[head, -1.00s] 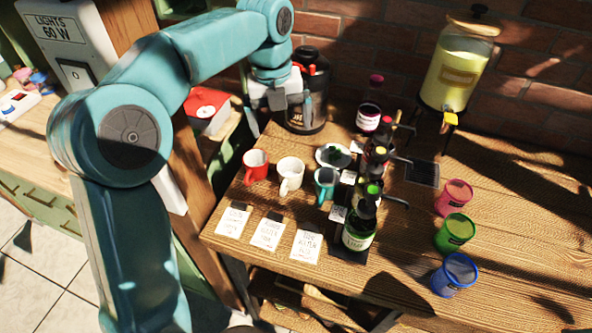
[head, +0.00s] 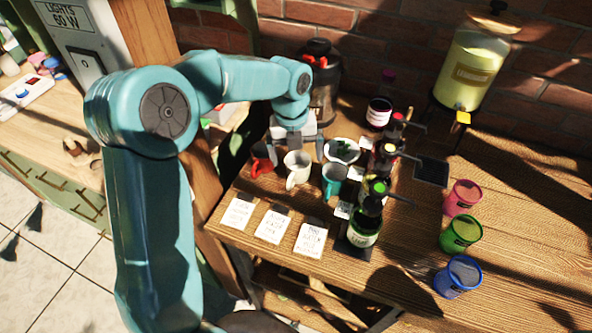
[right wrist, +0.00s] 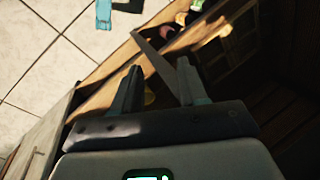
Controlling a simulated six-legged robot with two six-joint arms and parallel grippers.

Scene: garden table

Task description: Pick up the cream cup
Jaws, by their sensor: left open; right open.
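The cream cup (head: 297,171) stands upright on the wooden table in the head view, between the red cup (head: 262,162) on its left and the teal cup (head: 335,182) on its right. My left gripper (head: 296,150) is open and empty, pointing down just behind and above the cream cup. Its fingers show to either side of the cup's rim, the left one overlapping the red cup; I cannot tell whether they touch anything. My right gripper (right wrist: 158,88) is open and empty in the right wrist view, away from the cups.
Three white cards (head: 273,226) lie in front of the cups. A small bowl with greens (head: 342,150) and several dark bottles (head: 365,226) stand close on the right. A dark canister (head: 322,85) is behind. Pink, green and blue tubs (head: 458,276) stand farther right.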

